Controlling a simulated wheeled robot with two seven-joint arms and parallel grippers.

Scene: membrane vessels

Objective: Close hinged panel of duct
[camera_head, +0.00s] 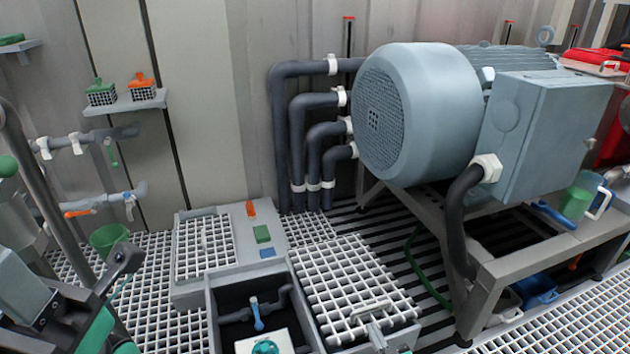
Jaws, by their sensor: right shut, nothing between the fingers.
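The floor duct (213,300) is an open grey-walled box at the bottom centre, with dark pipes and a blue-handled valve (257,314) inside. A white grated panel (335,268) with a bar handle (370,308) lies to the right of the opening and leaves it uncovered. I cannot see its hinge clearly.
A large blue-grey motor (418,115) on a metal frame (490,290) stands to the right of the panel. Dark vertical pipes (283,140) rise behind the duct. A green bucket (108,238) stands at left. White floor grating (165,290) lies left of the duct.

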